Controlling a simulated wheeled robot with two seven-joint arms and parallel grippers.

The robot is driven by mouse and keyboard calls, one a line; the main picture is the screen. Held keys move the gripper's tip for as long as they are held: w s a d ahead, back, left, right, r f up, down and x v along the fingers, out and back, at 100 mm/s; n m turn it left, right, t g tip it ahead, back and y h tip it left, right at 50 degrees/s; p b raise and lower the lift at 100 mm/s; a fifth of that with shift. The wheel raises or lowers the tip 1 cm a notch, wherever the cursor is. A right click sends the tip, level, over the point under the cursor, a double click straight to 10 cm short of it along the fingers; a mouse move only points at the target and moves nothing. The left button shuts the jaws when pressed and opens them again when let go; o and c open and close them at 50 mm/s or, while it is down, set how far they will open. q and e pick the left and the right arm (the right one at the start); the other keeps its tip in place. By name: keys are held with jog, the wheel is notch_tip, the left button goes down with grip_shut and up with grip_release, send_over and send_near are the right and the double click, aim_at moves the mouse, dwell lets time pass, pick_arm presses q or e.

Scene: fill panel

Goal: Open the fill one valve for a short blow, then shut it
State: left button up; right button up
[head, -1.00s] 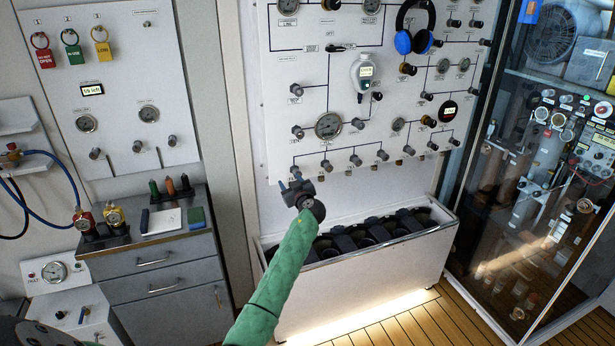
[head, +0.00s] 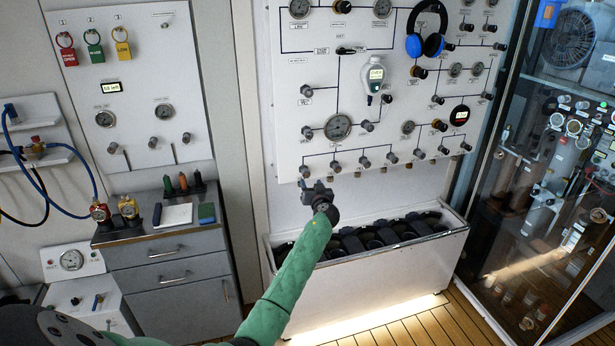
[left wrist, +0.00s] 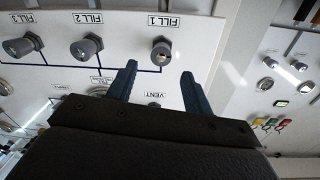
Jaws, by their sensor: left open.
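The fill one valve (head: 305,171) is the leftmost grey knob in the bottom row of the white panel. In the left wrist view, which is upside down, its knob (left wrist: 161,53) sits by the label FILL 1. My left gripper (head: 311,184) is open and empty, just below and in front of this knob in the head view. In the left wrist view the blue fingers of the gripper (left wrist: 158,70) stand apart on either side of the knob's line, with the knob ahead of the gap. I see no contact. My right gripper is not in view.
The FILL 2 knob (left wrist: 87,46) and FILL 3 knob (left wrist: 23,45) are close beside it. A VENT knob (left wrist: 154,106) is partly hidden. A white trough (head: 365,285) with dark cylinders stands below the panel. A glass-fronted cabinet (head: 530,240) is at right.

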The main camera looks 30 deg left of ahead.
aim_at(306, 175)
pick_arm(q)
jog(key=p+x, duration=0.2)
jog(key=x, duration=0.2)
jog(key=shift+w+a+r, duration=0.1)
jog(key=shift+w+a, duration=0.1)
jog(key=shift+a, duration=0.2)
jog(key=shift+p+x, duration=0.45)
jog(key=shift+x, duration=0.5)
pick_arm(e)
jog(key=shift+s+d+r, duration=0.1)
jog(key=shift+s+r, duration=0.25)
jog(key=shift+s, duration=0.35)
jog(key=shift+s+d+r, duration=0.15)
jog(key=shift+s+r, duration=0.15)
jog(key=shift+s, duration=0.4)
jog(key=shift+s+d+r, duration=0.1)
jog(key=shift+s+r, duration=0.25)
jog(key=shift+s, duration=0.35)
pick_arm(q)
jog(key=c, duration=1)
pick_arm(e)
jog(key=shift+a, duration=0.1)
